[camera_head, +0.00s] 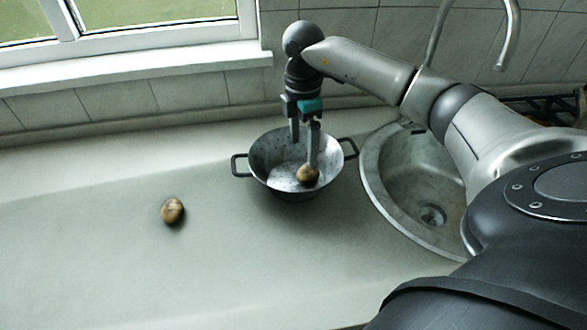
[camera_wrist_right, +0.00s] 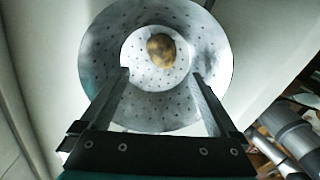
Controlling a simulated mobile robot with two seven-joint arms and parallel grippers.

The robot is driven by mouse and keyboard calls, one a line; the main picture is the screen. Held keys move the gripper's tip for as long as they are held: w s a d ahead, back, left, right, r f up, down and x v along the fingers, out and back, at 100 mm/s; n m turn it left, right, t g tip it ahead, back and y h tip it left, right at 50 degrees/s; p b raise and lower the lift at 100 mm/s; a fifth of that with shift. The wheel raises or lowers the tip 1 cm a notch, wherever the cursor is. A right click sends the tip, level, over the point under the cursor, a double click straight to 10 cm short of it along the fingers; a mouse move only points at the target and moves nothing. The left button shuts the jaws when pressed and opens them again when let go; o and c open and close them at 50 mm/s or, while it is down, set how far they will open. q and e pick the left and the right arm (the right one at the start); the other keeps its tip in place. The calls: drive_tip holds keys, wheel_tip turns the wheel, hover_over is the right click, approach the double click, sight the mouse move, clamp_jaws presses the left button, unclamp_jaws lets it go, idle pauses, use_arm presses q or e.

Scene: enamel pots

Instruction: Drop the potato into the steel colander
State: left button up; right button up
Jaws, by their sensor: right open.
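The steel colander (camera_head: 265,160) stands upright on the counter, with two dark side handles; its perforated bowl also fills the middle of the right wrist view (camera_wrist_right: 100,45). A brown potato (camera_head: 307,175) is inside the colander, and it shows over the bowl's round bottom in the wrist view (camera_wrist_right: 161,50). I cannot tell whether it rests on the bottom. My right gripper (camera_head: 303,153) is over the colander, pointing down, its fingers apart and empty; the fingers also show in the wrist view (camera_wrist_right: 160,74). My left gripper is not in view.
A second brown potato (camera_head: 172,211) lies on the counter (camera_head: 90,260) to the left of the colander. A round steel sink (camera_head: 390,205) is set just right of the colander, with a faucet (camera_head: 512,40) behind. The counter's left side is otherwise clear.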

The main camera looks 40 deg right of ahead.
wheel_tip(320, 180, up, 15)
drive_tip(key=p, duration=0.3)
drive_tip(key=shift+w+p, duration=0.3)
drive_tip(key=shift+w, duration=0.05)
idle(0.4)
